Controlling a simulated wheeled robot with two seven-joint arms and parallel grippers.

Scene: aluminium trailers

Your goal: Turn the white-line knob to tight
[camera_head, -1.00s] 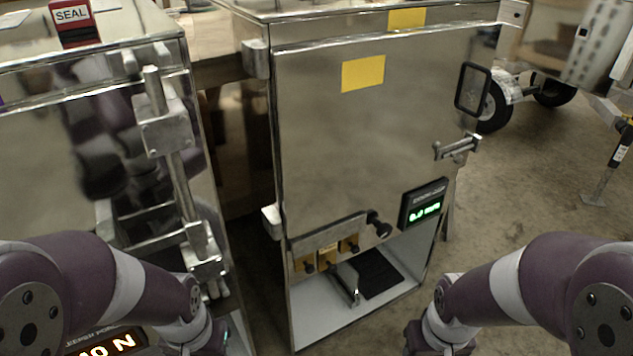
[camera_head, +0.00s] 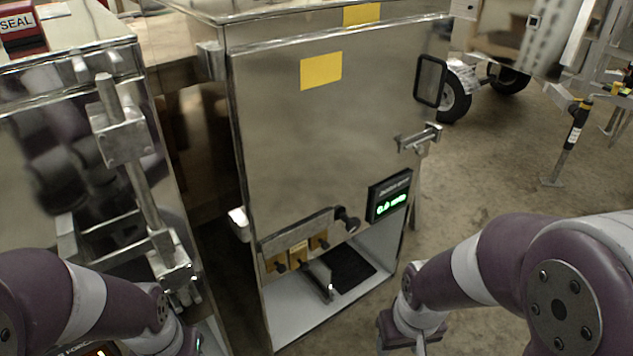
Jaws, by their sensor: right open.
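A black knob (camera_head: 346,219) sticks out at the right end of the metal strip low on the cabinet front. Several smaller dark knobs (camera_head: 300,260) sit on yellow plates to its left. I cannot make out a white line on any of them. My right gripper (camera_head: 402,343) is at the bottom edge, below and right of the black knob, apart from it, open and partly cut off. My left arm's wrist (camera_head: 170,335) is at the bottom left, in front of the left cabinet; its fingers are not clear.
The metal cabinet (camera_head: 330,140) has a green-lit display (camera_head: 390,196), a latch (camera_head: 418,138) and an open lower bay with a black mat (camera_head: 347,270). A second cabinet with a latch bar (camera_head: 140,180) stands left.

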